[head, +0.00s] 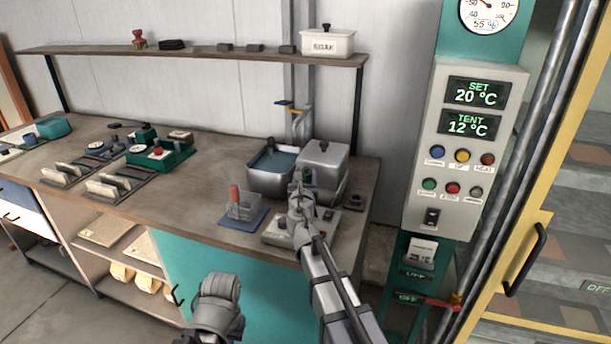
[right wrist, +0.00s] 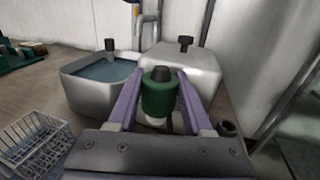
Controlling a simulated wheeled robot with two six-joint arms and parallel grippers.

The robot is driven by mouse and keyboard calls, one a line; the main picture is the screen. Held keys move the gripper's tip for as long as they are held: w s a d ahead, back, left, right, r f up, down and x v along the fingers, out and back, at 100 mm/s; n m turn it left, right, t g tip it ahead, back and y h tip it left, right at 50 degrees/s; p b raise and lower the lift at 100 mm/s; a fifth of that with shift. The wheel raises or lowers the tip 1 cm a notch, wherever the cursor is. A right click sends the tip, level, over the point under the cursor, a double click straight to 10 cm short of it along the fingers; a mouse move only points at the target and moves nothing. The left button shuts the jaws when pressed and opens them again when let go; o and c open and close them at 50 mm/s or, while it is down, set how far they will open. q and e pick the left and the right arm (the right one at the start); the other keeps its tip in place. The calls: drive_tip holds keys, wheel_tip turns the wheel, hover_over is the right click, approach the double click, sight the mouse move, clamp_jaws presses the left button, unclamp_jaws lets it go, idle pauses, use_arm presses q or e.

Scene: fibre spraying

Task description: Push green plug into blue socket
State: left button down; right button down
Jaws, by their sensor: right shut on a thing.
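The green plug (right wrist: 158,97) is a short green cylinder with a dark top, between the two purple fingers of my right gripper (right wrist: 156,100) in the right wrist view. The gripper is shut on it, with the plug upright. A pale piece shows below the plug. In the head view my right gripper (head: 304,186) is over the right end of the bench, in front of the lidded metal box, and mostly hides the plug. I cannot make out a blue socket in either view. My left gripper (head: 217,302) is low in front of the bench; its fingers cannot be made out.
A water-filled basin (head: 271,172) and a lidded metal box (head: 322,166) stand behind the plug. A wire basket (head: 243,207) on a blue mat is to the left. A grey device (head: 284,234) lies below my right gripper. A control panel (head: 466,150) is at the right.

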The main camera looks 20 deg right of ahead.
drive_tip(key=shift+f, duration=0.1)
wheel_tip(320, 180, down, 6)
drive_tip(key=b, duration=0.6)
drive_tip(key=shift+r, duration=0.2)
drive_tip(key=shift+f+b, duration=1.1)
drive_tip(key=shift+f, duration=0.05)
idle(1.6)
drive_tip(key=shift+r+p, duration=0.95)
drive_tip(key=shift+f+b, duration=1.15)
idle(0.7)
drive_tip(key=shift+c, duration=1.2)
unclamp_jaws()
drive_tip(key=shift+r, duration=0.1)
drive_tip(key=shift+v, duration=3.95)
